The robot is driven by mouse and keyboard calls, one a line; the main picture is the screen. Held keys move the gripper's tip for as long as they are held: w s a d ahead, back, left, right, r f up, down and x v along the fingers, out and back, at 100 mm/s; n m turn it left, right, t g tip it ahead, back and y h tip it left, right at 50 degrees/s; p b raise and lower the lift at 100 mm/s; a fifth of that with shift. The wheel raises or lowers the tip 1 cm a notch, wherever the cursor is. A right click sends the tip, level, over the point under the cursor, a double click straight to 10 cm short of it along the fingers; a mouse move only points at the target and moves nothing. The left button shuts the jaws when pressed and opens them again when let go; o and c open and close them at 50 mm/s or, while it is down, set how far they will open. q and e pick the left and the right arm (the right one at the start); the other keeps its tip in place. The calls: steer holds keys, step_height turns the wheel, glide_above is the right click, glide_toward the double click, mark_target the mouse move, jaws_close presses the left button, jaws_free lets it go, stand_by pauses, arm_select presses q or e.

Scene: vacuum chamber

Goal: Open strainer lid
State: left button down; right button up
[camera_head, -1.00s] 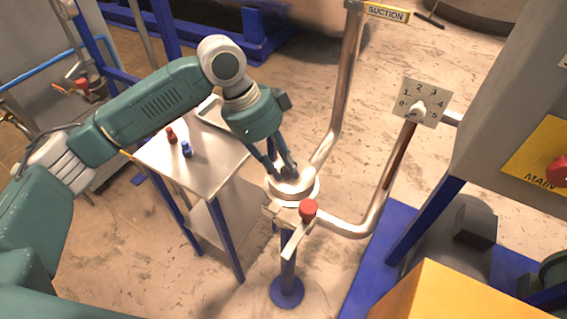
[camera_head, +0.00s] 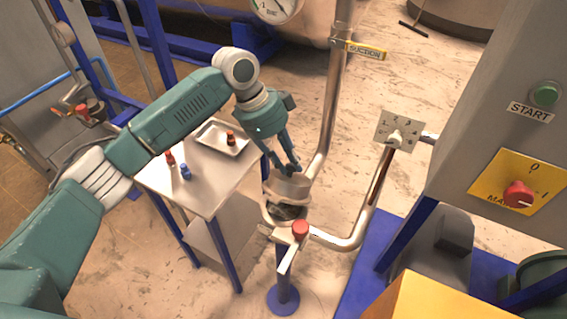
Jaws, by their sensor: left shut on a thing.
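The strainer (camera_head: 268,218) stands on a blue post in the pipe line, and the dark inside of its bowl shows at the top. The round metal lid (camera_head: 291,187) is above the strainer, apart from its seat on the near side. My left gripper (camera_head: 291,170) is shut on the lid from above, with its fingers pointing down. The exact grip point on the lid is small and partly hidden by the fingers. A red knob (camera_head: 300,230) sits at the front of the strainer. My right gripper is not in view.
A small table (camera_head: 205,200) left of the strainer carries a tray (camera_head: 210,145), red and blue small parts. The suction pipe (camera_head: 330,110) rises close behind the lid. A numbered dial plate (camera_head: 397,131) and a grey cabinet (camera_head: 490,110) stand at right.

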arm_select(q)
steer(key=shift+w+d+f, duration=0.2)
steer(key=shift+w+d, duration=0.05)
steer(key=c, duration=1.5)
jaws_free()
steer(key=shift+o, duration=0.2)
steer(key=shift+w+d+f, duration=0.2)
steer(key=shift+w+d, duration=0.05)
steer(key=shift+w, duration=0.15)
steer(key=shift+a+r, duration=0.1)
steer(key=shift+r, duration=0.05)
steer(key=v, duration=1.2)
steer(key=shift+a, duration=0.1)
